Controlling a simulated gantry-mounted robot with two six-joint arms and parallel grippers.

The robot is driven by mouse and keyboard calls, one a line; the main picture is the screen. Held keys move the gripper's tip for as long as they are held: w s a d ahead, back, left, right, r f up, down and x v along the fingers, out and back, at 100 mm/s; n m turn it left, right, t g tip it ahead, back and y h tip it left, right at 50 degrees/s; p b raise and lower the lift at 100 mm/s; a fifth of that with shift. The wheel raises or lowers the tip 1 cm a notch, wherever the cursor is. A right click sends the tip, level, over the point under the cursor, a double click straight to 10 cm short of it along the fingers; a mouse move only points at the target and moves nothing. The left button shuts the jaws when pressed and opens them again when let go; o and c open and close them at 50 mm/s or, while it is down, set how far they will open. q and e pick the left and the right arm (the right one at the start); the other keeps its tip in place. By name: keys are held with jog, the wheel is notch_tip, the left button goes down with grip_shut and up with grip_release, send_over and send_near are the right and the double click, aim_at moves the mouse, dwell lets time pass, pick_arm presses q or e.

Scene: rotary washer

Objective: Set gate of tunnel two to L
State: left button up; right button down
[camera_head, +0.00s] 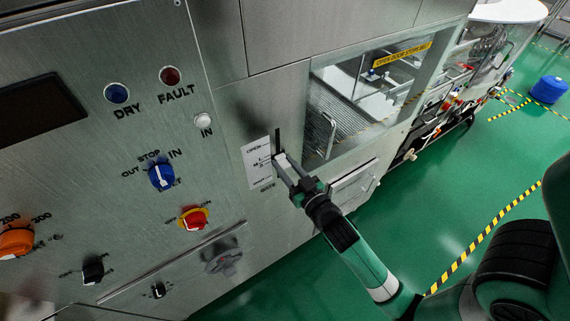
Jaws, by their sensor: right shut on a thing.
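My right gripper (286,164) reaches in from the lower right and is shut on the gate lever of the washer panel. The lever is mostly hidden between the fingers. It sits in a dark upright slot (277,141), whose upper part shows above the fingers. A white label (257,164) with position marks is fixed just left of the slot, with "OPEN" near its top. Its smaller marks are too small to read surely. The fingertips are beside the label's middle. My left gripper is not in view.
The steel panel carries a blue IN/OUT/STOP knob (161,176), a red knob on a yellow ring (194,217), an orange knob (15,241) and lamps. A window (365,90) is right of the slot. The green floor (455,190) is open, with striped tape.

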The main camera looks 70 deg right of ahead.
aim_at(278, 149)
dwell(0.5)
notch_tip(278, 149, up, 3)
jog(key=p, duration=0.2)
jog(key=shift+r+p, duration=0.15)
jog(key=shift+p, duration=0.2)
jog(key=shift+f, duration=0.2)
jog(key=c, duration=0.5)
grip_release()
